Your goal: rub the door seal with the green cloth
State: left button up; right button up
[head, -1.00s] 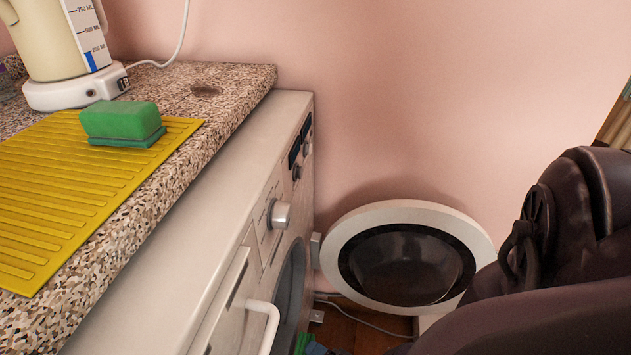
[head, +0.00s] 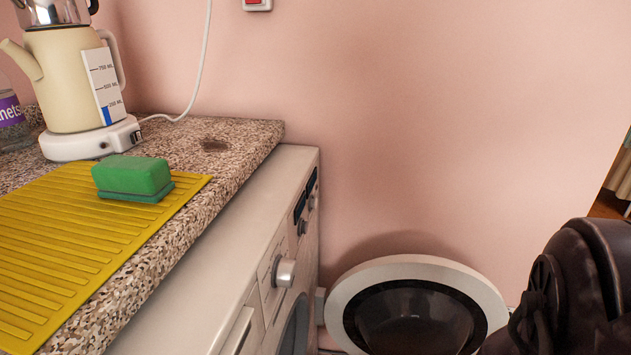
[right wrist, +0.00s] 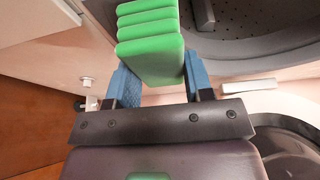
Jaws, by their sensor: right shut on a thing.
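The green cloth (right wrist: 152,45), a folded stack of layers, is between the blue fingertips of my right gripper (right wrist: 159,82) in the right wrist view. The gripper is shut on it. The grey door seal (right wrist: 265,62) curves around the drum opening behind and to the right of the cloth. I cannot tell whether the cloth touches the seal. In the head view, the machine's round opening (head: 294,328) shows only as a sliver. My right gripper and the cloth are out of that view. My left gripper is in neither view.
The washing machine door (head: 345,291) stands open by the pink wall. A green sponge (head: 133,177) lies on a yellow ribbed mat (head: 50,262) on the speckled worktop (head: 240,142). A cream kettle (head: 68,85) stands behind it, with a bottle (head: 12,118) at its left.

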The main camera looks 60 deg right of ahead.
jog(key=shift+s+a, duration=0.15)
jog(key=shift+a, duration=0.55)
jog(key=shift+s+a, duration=0.1)
jog(key=shift+a, duration=0.6)
jog(key=shift+a+r, duration=0.1)
jog(key=shift+a, duration=0.05)
jog(key=shift+s+d, duration=0.2)
jog(key=shift+d, duration=0.05)
dwell(1.0)
jog(key=d, duration=0.1)
jog(key=w+d, duration=0.1)
jog(key=d, duration=0.2)
jog(key=shift+w+d, duration=0.15)
jog(key=shift+w, duration=0.25)
jog(key=shift+w+d, duration=0.1)
